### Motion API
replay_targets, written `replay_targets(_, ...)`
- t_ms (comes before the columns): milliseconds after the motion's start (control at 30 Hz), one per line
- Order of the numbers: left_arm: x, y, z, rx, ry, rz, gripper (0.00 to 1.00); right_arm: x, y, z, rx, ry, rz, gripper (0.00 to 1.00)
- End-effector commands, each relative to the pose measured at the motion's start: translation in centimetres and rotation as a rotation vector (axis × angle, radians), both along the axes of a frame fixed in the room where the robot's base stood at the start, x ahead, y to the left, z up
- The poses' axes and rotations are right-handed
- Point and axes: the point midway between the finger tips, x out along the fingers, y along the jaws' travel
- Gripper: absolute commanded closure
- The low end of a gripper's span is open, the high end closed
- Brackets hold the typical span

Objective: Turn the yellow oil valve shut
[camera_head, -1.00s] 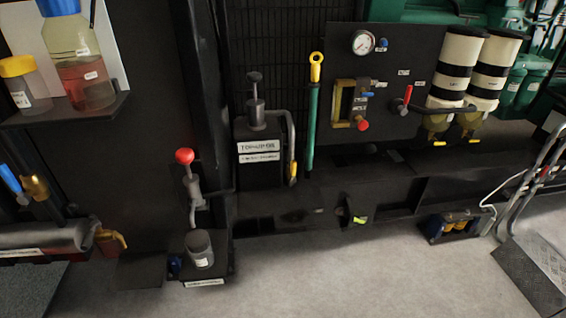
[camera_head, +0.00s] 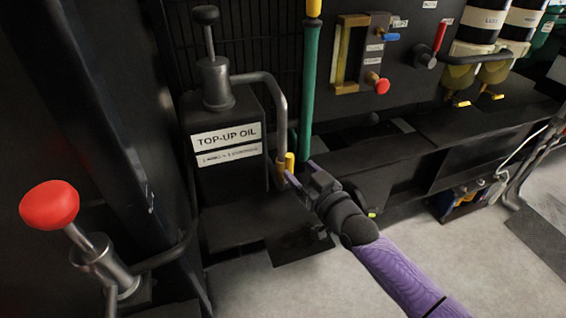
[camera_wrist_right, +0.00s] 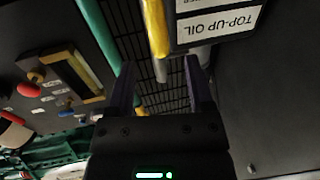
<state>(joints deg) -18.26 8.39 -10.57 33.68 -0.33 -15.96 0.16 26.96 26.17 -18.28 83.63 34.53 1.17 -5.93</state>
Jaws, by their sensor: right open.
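The yellow oil valve (camera_head: 290,162) is a small upright yellow handle at the lower end of the bent grey pipe, beside the TOP-UP OIL tank (camera_head: 222,180). My right gripper (camera_head: 303,173) is open, just right of and below the handle, with its fingers pointing at it. In the right wrist view, which is upside down, the yellow handle (camera_wrist_right: 155,28) lies ahead of the open fingers (camera_wrist_right: 162,78), in line with the gap between them. I cannot tell whether it touches a finger. My left gripper is not in view.
A green tube (camera_head: 310,85) with a yellow top stands close right of the valve. A red-knobbed pump (camera_head: 50,205) is at the left. A panel with a red knob (camera_head: 379,85) and a red lever (camera_head: 440,38) is at the right. The floor in front is clear.

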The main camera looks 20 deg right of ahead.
Motion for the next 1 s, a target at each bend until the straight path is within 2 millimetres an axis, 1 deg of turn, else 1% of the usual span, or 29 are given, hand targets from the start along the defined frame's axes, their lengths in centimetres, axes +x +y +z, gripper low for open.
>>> replay_targets(33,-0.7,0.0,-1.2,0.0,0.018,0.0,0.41,1.2,0.3,-1.0,0.002,0.004,0.0,0.33)
replay_targets(100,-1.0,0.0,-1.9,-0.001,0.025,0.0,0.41,2.6,0.6,-1.0,0.003,0.005,0.0,0.33)
replay_targets(233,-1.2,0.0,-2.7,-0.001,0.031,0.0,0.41,4.3,1.0,-0.7,0.0,0.005,0.0,0.33)
replay_targets(367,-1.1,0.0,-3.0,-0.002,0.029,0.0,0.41,5.0,1.2,-0.4,0.0,0.004,0.0,0.33)
replay_targets(567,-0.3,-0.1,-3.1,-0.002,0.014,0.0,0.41,5.1,1.2,-0.2,0.0,0.004,0.0,0.33)
replay_targets(600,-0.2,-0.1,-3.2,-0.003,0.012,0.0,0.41,5.1,1.2,-0.2,-0.001,0.004,0.0,0.35)
replay_targets(667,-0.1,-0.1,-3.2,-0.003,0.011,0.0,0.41,5.1,1.2,-0.2,0.0,0.004,0.0,0.48)
replay_targets(700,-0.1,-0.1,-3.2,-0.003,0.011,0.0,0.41,5.1,1.2,-0.2,-0.001,0.004,0.0,0.56)
replay_targets(867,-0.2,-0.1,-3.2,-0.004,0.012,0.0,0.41,5.1,1.2,-0.2,0.0,0.004,0.0,0.9)
replay_targets(900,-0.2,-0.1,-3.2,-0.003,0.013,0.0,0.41,5.1,1.2,-0.2,0.0,0.004,0.0,0.99)
replay_targets(1000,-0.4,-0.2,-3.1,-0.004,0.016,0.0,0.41,5.1,1.2,-0.2,0.0,0.005,0.0,1.0)
